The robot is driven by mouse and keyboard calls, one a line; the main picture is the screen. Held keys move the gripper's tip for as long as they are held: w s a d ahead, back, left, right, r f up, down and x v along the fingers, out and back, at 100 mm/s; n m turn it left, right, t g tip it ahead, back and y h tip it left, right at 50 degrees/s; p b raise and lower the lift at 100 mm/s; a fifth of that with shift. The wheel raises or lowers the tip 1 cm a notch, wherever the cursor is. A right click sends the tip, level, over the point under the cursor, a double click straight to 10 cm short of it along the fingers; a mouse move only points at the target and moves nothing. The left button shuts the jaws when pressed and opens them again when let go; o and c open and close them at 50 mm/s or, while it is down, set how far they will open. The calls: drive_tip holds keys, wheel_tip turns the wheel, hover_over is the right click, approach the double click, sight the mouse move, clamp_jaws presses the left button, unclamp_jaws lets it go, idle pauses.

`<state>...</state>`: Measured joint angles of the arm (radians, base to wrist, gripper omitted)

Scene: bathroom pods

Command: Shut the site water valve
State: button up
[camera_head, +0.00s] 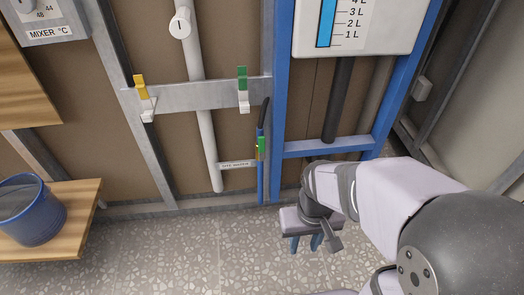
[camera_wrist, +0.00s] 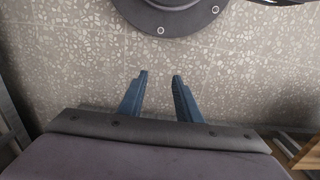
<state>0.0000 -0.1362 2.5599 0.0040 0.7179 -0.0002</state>
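The site water valve (camera_head: 261,147) is a small green lever with a bit of yellow, on a thin blue pipe left of the blue frame. Its lever appears upright, in line with the pipe. The valve does not show in the wrist view.
Yellow (camera_head: 140,86) and green (camera_head: 243,80) levers are on the metal crossbar above. A white pipe (camera_head: 208,140) runs left of the valve. The blue frame (camera_head: 281,95) and a white tank gauge (camera_head: 345,28) stand right. A blue bucket (camera_head: 30,209) sits on a wooden shelf.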

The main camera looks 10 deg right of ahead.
drive_tip(key=shift+d+r, duration=0.1)
drive_tip(key=shift+r, duration=0.05)
clamp_jaws()
drive_tip(key=d+r+m+g+y+p, duration=0.2)
drive_tip(key=d+r+m+p, duration=0.5)
drive_tip(key=p, duration=0.8)
drive_tip(key=w+r+n+t+y+p, duration=0.1)
drive_tip(key=w+r+n+t+y, duration=0.1)
drive_tip(key=w, duration=1)
drive_tip(key=w+a+r+n+t+y+p, duration=0.1)
drive_tip(key=w+r+n+t, duration=0.3)
drive_tip(key=w, duration=0.8)
drive_tip(key=shift+w+r+n+t+y, duration=0.3)
drive_tip(key=shift+r+n+y, duration=0.1)
drive_tip(key=shift+r+n, duration=0.9)
drive_tip(key=shift+r, duration=0.1)
